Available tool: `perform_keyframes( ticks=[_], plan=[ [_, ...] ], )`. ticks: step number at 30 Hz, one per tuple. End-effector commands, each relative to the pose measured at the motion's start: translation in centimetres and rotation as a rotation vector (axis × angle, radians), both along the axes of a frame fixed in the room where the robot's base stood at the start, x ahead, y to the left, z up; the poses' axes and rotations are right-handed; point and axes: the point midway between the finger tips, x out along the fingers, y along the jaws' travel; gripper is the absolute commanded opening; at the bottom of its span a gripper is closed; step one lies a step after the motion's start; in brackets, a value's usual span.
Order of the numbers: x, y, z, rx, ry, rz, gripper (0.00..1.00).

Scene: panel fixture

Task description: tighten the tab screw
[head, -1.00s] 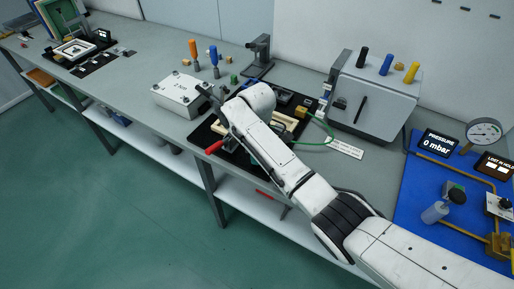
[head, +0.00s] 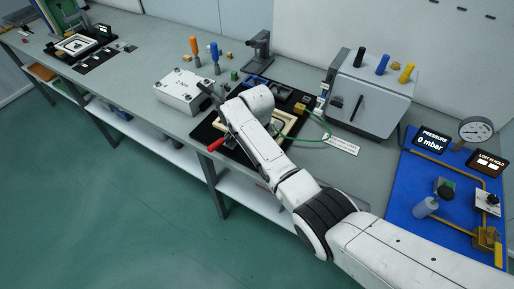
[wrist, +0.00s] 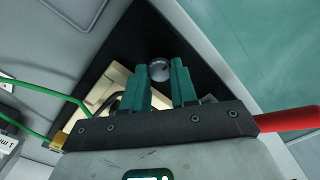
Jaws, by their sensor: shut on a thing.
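My gripper (wrist: 160,84) reaches down over the black mat (head: 206,130), its teal fingers on either side of a round grey metal piece (wrist: 159,70). The jaws are shut on this piece; I cannot tell whether it is the tab screw or the end of a tool. A beige frame (wrist: 113,86) lies on the mat beside the fingers and also shows in the head view (head: 288,127), partly behind my arm. A red handle (wrist: 300,118) sticks out to the right past the gripper in the wrist view and also shows in the head view (head: 215,146). No screw head shows clearly.
A white box (head: 183,92) stands left of the mat, with orange (head: 194,46) and blue (head: 214,53) handled tools behind. A grey cabinet (head: 368,100) stands right. A green cable (head: 318,137) crosses near the frame. A blue board (head: 420,190) carries a gauge (head: 476,132).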

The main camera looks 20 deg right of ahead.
Motion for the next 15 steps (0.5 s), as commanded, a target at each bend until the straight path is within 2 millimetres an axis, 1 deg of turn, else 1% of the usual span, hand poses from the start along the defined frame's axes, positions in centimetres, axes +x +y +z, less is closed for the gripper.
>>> perform_keyframes(
  ticks=[15],
  plan=[
    [0.12, 0.07, 0.19, 0.001, -0.003, -0.49, 0.0]
  ],
)
